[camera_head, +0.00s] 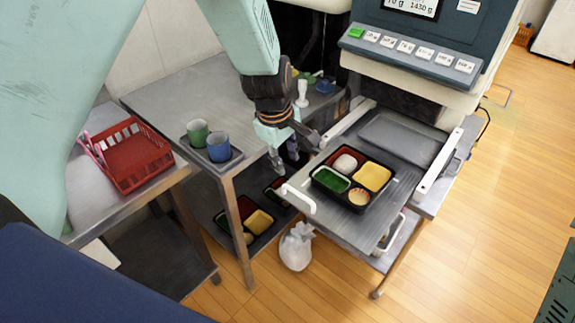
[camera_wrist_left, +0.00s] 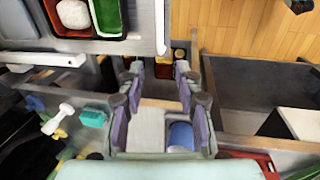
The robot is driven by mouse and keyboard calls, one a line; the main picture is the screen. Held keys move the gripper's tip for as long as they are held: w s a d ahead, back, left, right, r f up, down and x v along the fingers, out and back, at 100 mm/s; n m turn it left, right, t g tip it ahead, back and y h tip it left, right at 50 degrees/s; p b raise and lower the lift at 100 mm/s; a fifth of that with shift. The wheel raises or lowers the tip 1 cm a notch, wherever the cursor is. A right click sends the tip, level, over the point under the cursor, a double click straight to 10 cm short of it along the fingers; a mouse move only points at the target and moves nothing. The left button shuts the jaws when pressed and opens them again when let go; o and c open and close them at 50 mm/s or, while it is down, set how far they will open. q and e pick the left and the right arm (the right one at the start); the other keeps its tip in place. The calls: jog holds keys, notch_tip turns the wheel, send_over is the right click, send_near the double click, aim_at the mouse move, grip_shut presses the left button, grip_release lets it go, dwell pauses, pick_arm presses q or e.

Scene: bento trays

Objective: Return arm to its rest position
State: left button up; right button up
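My left arm (camera_head: 248,35) comes in from the upper left. Its left gripper (camera_head: 285,155) hangs over the gap between the grey side table and the machine's sliding plate, left of the bento tray. In the left wrist view, the left gripper's fingers (camera_wrist_left: 160,100) stand apart with nothing between them. The black bento tray (camera_head: 353,177) sits on the metal plate (camera_head: 385,218), with white, red, yellow and green fillings in its compartments. The bento tray also shows at the upper left of the left wrist view (camera_wrist_left: 87,20). My right gripper is not in view.
Green (camera_head: 197,133) and blue (camera_head: 218,147) cups stand on a small tray on the grey table (camera_head: 180,100). A red basket (camera_head: 130,155) stands at left. More filled bento trays (camera_head: 262,222) lie on the lower shelf. A white bag (camera_head: 296,248) is on the floor.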

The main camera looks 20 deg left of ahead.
pick_arm(q)
jog(key=shift+s+a+r, duration=0.1)
jog(key=shift+r, duration=0.05)
dwell(0.4)
jog(key=s+a+f+m+t+y+b, duration=0.1)
jog(key=s+a+f+m+t+b, duration=0.15)
jog(key=s+f+m, duration=0.85)
jog(key=s+f+m+g+b, duration=0.1)
jog(key=s+f+g+b, duration=0.1)
jog(key=s+f, duration=0.4)
jog(key=s+f+m+g+b, duration=0.1)
jog(key=s+f, duration=0.6)
jog(key=s, duration=1)
jog(key=shift+s+a+m+g+b, duration=0.2)
jog(key=shift+s+m+g+b, duration=0.1)
jog(key=shift+g+b, duration=0.4)
